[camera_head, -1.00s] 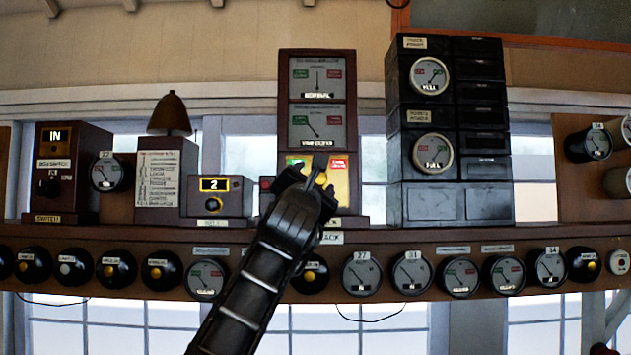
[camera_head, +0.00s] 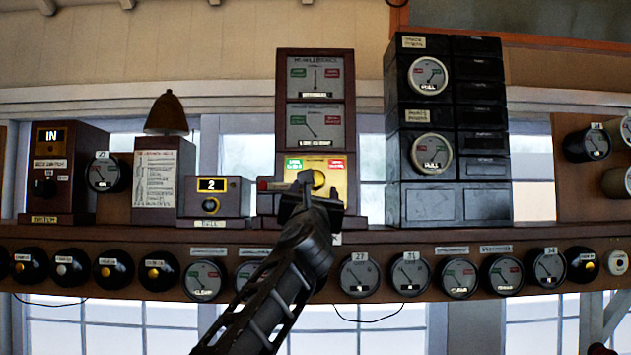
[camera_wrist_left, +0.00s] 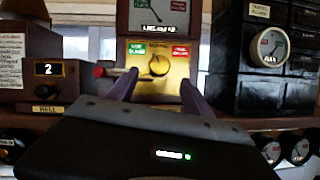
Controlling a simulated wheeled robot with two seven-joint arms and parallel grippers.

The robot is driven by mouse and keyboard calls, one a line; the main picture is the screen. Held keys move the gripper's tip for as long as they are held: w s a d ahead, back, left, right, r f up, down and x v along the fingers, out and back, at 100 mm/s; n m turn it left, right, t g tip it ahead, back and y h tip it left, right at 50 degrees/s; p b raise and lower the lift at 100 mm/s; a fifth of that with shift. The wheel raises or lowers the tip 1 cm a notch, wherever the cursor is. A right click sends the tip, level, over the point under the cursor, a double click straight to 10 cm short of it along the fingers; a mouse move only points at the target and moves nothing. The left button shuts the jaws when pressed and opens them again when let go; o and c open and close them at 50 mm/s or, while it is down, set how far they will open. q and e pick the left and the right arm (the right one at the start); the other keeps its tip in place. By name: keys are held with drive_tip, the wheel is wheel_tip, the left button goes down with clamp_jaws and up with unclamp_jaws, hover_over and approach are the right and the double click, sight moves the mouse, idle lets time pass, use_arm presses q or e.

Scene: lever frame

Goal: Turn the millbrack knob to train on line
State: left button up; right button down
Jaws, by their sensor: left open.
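The Millbrack instrument (camera_head: 315,75) is a tall brown cabinet at the centre of the shelf, with two dials above and a yellow brass panel below. The panel carries a green label at left, a red label at right and a round brass knob (camera_head: 318,179) between them. The knob also shows in the left wrist view (camera_wrist_left: 159,65), framed between my fingers but some way beyond them. My left gripper (camera_head: 306,184) is open and empty, just in front of and below the knob, hiding the panel's lower part. It also shows in the left wrist view (camera_wrist_left: 157,88). My right gripper is not in view.
A box reading 2 (camera_head: 213,196) and a bell-topped box (camera_head: 165,172) stand to the left. A black instrument stack (camera_head: 431,205) stands close on the right. A row of round dials (camera_head: 360,274) lines the shelf front below.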

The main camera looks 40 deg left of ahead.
sight(316, 180)
use_arm(q)
drive_tip(key=p+x, duration=0.6)
drive_tip(key=shift+w+a+r, duration=0.15)
drive_tip(key=shift+w+r, duration=0.05)
drive_tip(key=shift+r, duration=0.1)
drive_tip(key=shift+w+a, duration=0.2)
drive_tip(key=shift+w, duration=0.1)
drive_tip(key=shift+f, duration=0.1)
clamp_jaws()
